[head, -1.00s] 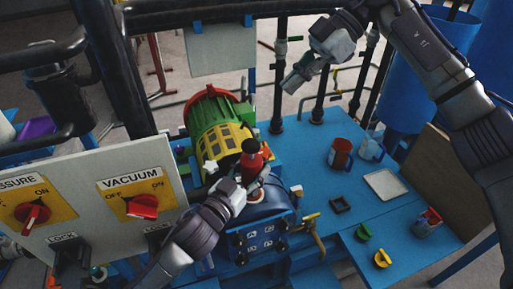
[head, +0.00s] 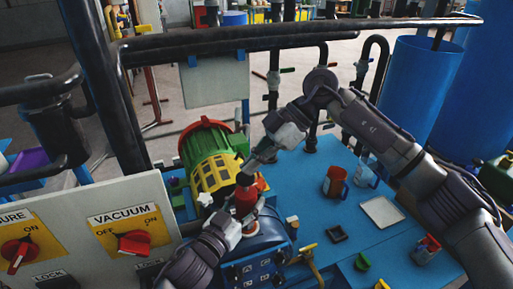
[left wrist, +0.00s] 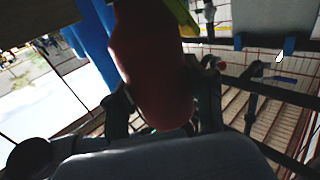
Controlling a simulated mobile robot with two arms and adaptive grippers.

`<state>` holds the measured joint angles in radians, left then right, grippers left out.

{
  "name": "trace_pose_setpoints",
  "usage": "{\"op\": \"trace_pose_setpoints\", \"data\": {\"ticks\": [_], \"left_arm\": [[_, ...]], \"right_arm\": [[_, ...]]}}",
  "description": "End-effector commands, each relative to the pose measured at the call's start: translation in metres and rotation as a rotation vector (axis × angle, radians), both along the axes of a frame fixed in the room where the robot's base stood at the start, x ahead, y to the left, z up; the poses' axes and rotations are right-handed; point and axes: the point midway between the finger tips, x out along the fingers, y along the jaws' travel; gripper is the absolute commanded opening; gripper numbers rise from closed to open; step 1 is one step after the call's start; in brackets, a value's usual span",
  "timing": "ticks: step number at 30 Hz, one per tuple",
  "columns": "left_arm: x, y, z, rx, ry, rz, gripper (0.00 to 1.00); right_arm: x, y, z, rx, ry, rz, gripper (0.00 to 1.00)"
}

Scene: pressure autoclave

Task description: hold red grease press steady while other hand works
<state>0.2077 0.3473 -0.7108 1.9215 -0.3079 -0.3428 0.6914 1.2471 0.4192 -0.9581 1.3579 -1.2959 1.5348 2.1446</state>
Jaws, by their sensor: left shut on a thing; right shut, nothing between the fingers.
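The red grease press (head: 245,198) stands roughly upright, with a dark top, above the blue machine housing (head: 258,246). My left gripper (head: 236,222) is shut on its lower part. In the left wrist view the red body (left wrist: 150,65) fills the space between the dark fingers, large and in shadow. My right gripper (head: 254,163) is shut and empty, its tips close to the dark top of the press. I cannot tell whether they touch it. The underside of the press is hidden in the head view.
A yellow and green motor (head: 213,165) sits just behind the press. The control panel (head: 110,230) stands at left.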

Motion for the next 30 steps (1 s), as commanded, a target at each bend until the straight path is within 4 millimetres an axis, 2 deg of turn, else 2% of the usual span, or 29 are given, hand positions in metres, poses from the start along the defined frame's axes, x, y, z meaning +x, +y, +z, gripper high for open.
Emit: {"op": "trace_pose_setpoints", "data": {"ticks": [13,21,30], "left_arm": [[0.000,0.000,0.000,-0.001,0.000,-0.001,0.00],[0.000,0.000,0.001,-0.001,-0.001,-0.001,0.00],[0.000,-0.001,0.001,-0.002,-0.001,-0.002,0.00]], "right_arm": [[0.000,0.000,-0.006,0.000,0.000,0.000,0.00],[0.000,-0.001,-0.033,-0.003,0.001,0.001,0.00],[-0.001,-0.001,-0.035,-0.007,0.004,0.001,0.00]]}}
